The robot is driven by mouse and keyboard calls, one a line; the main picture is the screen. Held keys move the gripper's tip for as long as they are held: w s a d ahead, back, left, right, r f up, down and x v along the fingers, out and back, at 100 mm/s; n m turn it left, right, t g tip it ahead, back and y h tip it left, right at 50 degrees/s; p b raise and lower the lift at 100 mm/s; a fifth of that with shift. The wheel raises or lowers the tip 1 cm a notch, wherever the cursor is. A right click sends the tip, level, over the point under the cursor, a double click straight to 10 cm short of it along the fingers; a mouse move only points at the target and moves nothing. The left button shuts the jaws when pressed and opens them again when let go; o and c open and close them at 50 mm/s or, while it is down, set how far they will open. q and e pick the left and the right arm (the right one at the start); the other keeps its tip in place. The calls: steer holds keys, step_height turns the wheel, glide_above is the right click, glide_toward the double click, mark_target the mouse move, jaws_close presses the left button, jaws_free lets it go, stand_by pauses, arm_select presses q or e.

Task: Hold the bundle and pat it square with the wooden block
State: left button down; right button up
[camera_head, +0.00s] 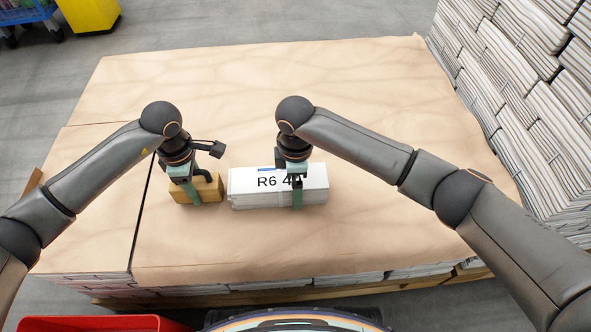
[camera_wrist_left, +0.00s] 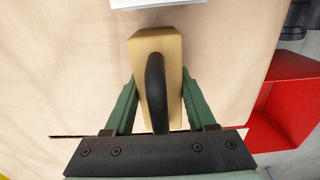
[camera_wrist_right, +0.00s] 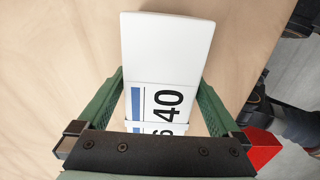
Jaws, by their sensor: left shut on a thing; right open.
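The wooden block (camera_head: 210,189), tan with a black loop handle, is on the paper-covered stack just left of the bundle. My left gripper (camera_head: 195,188) is shut on it; the left wrist view shows the block (camera_wrist_left: 171,45) between the green fingers. The bundle (camera_head: 318,184) is a white rectangular stack with a label reading "R6 40", partly covered by my gripper. My right gripper (camera_head: 296,186) is open over the bundle, with a finger on each long side; the bundle also shows between the fingers in the right wrist view (camera_wrist_right: 168,50). A small gap separates block and bundle.
Brown paper sheets (camera_head: 330,75) cover the wide work surface, clear behind the bundle. Tall newspaper stacks (camera_head: 520,90) rise at the right. A red bin (camera_head: 105,324) is at the front left, and a yellow container (camera_head: 92,18) is at the back left.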

mark_target(210, 181)
steer(key=shift+f, duration=0.45)
jaws_close()
stand_by(0.6)
arm_select(q)
steer(key=shift+w+d, duration=0.1)
steer(key=shift+d, duration=1.4)
stand_by(0.8)
steer(key=shift+d, duration=0.4)
arm_select(e)
steer(key=shift+a+r, duration=0.1)
steer(key=shift+a, duration=0.1)
stand_by(0.3)
arm_select(q)
steer(key=shift+a, duration=2)
arm_select(e)
steer(key=shift+d, duration=0.1)
arm_select(q)
steer(key=shift+r, duration=3.55)
arm_select(e)
steer(key=shift+d, duration=0.1)
